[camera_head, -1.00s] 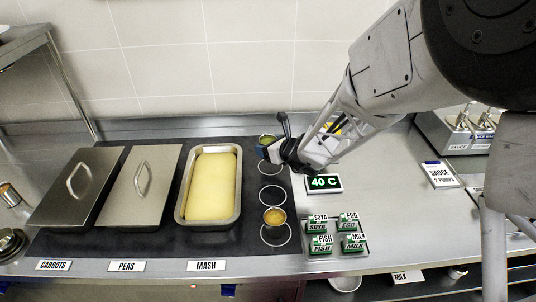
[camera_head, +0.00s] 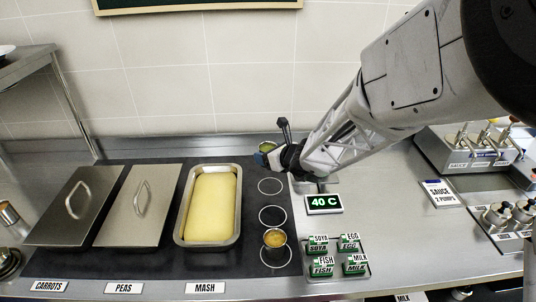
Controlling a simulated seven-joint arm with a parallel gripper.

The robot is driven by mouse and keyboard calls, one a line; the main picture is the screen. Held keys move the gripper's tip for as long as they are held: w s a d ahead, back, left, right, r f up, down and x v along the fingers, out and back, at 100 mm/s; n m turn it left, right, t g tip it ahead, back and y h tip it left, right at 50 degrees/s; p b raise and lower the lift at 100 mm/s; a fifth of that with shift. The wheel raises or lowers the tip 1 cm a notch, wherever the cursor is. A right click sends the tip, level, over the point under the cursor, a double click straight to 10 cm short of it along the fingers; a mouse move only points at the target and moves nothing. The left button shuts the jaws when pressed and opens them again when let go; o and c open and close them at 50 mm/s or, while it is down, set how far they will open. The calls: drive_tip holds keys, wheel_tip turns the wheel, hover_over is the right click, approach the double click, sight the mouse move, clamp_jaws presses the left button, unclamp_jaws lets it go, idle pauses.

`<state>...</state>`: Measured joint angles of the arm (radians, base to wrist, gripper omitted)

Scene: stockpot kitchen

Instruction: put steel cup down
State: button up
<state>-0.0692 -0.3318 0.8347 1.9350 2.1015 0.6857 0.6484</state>
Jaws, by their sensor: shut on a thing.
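My gripper (camera_head: 278,155) is shut on a small steel cup (camera_head: 267,147) with something green in it. The cup is held at the back of the dark mat (camera_head: 258,259), near the farthest white ring (camera_head: 270,179); I cannot tell whether it is touching the mat. My gripper and its wrist hide part of the cup. A second steel cup (camera_head: 274,246), with yellow-orange contents, stands near the front ring on the mat. The middle ring (camera_head: 272,206) is empty.
A steel tray of yellow mash (camera_head: 209,206) stands left of the rings, with two lidded trays (camera_head: 140,205) beyond it. A 40 C display (camera_head: 323,204) and several green allergen tags (camera_head: 340,243) are on the right. A sauce dispenser (camera_head: 465,140) stands at the far right.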

drive_tip(key=shift+s+d+r+n, duration=0.1)
drive_tip(key=shift+s+n, duration=0.2)
drive_tip(key=shift+s, duration=0.25)
drive_tip(key=s+n+g+y, duration=0.3)
drive_tip(key=s+n+g, duration=0.1)
drive_tip(key=s, duration=0.8)
drive_tip(key=shift+d+n+g+y, duration=0.3)
drive_tip(key=shift+n+g+y, duration=0.1)
drive_tip(key=shift+g, duration=0.3)
drive_tip(key=shift+f, duration=2.85)
drive_tip(key=shift+f, duration=2.1)
drive_tip(key=shift+f, duration=0.1)
